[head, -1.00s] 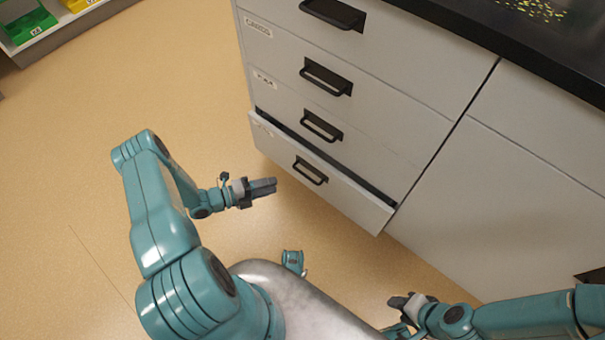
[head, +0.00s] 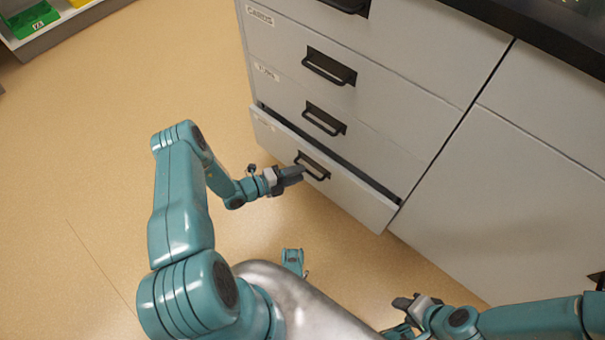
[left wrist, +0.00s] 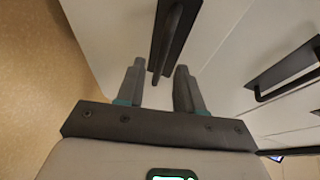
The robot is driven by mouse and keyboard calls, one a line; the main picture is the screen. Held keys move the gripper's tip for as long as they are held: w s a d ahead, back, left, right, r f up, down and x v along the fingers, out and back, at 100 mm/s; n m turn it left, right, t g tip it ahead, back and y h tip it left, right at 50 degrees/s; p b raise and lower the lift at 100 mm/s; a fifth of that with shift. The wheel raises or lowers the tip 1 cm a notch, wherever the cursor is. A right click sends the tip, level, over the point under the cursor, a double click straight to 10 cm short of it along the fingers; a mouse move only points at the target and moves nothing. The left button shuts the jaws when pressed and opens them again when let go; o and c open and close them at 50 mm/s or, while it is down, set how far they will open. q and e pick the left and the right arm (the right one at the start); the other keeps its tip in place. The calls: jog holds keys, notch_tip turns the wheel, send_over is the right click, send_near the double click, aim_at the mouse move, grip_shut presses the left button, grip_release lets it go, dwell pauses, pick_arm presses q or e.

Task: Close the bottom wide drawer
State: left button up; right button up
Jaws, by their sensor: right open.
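The bottom wide drawer (head: 350,195) is a light grey front at the cabinet's foot, standing out a little, with a dark gap along its top. Its black handle (head: 313,165) is partly hidden by my left gripper (head: 297,174). In the left wrist view my left gripper (left wrist: 158,84) has its fingers apart, and the handle (left wrist: 172,40) reaches down between the fingertips; I cannot tell whether they touch it. My right gripper (head: 408,302) is open and empty, low in the head view, away from the drawer.
The drawers above (head: 330,100) are shut, with black handles. A plain grey panel (head: 500,190) stands to the right under a black worktop (head: 540,30). A shelf with a green bin (head: 32,20) is at upper left. The tan floor (head: 100,160) at left is clear.

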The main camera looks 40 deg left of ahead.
pick_arm(q)
jog(key=x, duration=0.2)
jog(key=shift+w+d, duration=0.15)
jog(key=shift+w, duration=0.1)
grip_shut()
dwell(1.3)
